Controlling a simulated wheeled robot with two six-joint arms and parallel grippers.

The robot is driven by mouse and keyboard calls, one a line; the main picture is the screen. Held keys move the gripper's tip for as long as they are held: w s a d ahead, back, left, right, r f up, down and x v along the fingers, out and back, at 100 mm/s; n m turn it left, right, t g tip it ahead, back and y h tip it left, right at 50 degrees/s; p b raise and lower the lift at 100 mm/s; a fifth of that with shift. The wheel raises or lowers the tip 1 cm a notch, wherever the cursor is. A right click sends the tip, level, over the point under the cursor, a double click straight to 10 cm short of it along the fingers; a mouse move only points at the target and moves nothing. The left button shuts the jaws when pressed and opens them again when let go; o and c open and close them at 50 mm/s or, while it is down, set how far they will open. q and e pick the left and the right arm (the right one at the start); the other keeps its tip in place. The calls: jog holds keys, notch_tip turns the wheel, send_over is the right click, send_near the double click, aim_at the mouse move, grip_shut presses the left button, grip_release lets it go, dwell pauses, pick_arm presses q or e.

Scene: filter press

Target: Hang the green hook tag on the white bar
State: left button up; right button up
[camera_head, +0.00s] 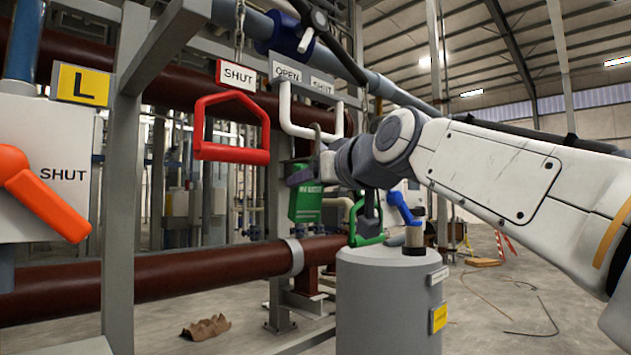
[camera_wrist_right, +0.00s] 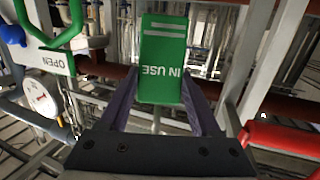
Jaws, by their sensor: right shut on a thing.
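The green hook tag (camera_head: 305,206) hangs below my right gripper (camera_head: 328,168), which is shut on it. In the right wrist view the tag (camera_wrist_right: 162,62) reads "IN USE" and stands between the two fingers of the gripper (camera_wrist_right: 160,100). A dark curved piece, seemingly its hook, rises at the lower edge of the white bar (camera_head: 303,131). I cannot tell whether it touches or loops over the bar. The white bar is a U-shaped handle below the "OPEN" and "SHUT" labels. I cannot make it out in the wrist view. My left gripper is out of view.
A red handle (camera_head: 232,155) hangs left of the white bar under a "SHUT" sign. A green handle (camera_head: 367,238) and a blue lever (camera_head: 401,207) sit below my right arm, near a grey cylinder (camera_head: 388,300). Brown pipes (camera_head: 170,276) and grey posts surround the area.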

jog(key=shift+f, duration=0.2)
jog(key=o, duration=1.5)
jog(key=shift+w+a, duration=0.1)
